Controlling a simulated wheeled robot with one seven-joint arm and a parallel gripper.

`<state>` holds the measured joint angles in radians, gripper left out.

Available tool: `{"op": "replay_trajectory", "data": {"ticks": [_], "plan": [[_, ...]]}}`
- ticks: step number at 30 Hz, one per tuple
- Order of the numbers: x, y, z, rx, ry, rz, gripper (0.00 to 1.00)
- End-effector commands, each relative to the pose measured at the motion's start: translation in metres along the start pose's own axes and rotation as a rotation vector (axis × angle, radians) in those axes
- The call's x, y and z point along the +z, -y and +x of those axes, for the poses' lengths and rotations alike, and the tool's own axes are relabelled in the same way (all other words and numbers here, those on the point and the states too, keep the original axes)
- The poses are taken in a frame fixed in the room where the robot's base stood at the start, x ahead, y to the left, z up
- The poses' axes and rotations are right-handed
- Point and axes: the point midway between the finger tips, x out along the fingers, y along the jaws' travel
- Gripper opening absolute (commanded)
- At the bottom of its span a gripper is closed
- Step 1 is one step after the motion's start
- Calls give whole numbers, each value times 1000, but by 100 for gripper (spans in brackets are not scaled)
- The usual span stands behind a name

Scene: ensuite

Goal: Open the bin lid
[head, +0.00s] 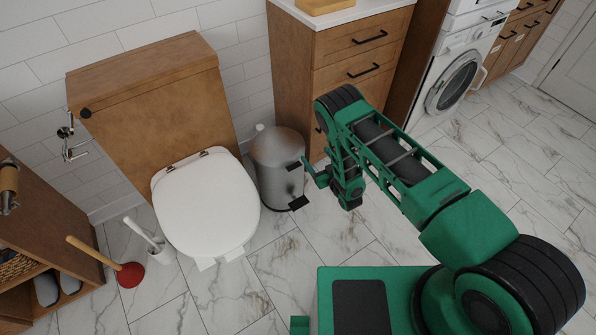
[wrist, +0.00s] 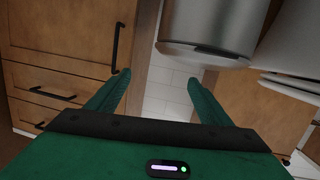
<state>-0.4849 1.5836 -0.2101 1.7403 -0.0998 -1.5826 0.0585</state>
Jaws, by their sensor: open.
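The bin (head: 279,180) is a grey metal cylinder standing on the floor between the toilet and the wooden drawer cabinet. Its lid (head: 275,142) lies flat and shut on top. A dark pedal (head: 299,203) sticks out at its base. My gripper (head: 305,170) is open and empty, just right of the bin at about its upper side; whether it touches cannot be told. In the wrist view my gripper (wrist: 160,77) has its two green fingers spread apart, and the bin (wrist: 212,20) shows ahead of them, with a dark strip near its edge.
The toilet (head: 205,205) stands close on the bin's left. The drawer cabinet (head: 335,55) with black handles is close behind and right. A plunger (head: 130,274) and a toilet brush (head: 150,240) stand at the left. Tiled floor (head: 400,240) is clear at right.

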Motion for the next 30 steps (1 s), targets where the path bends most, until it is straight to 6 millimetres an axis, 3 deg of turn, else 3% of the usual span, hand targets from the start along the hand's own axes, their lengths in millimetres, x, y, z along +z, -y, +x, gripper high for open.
{"op": "replay_trajectory", "data": {"ticks": [1,6,14,20,30], "plan": [[19,14,-11,-26,-21,2,73],[55,49,-43,-92,-111,19,73],[76,69,-71,-136,-178,36,73],[74,72,-57,-138,-186,37,73],[62,79,0,-137,-185,37,73]]}}
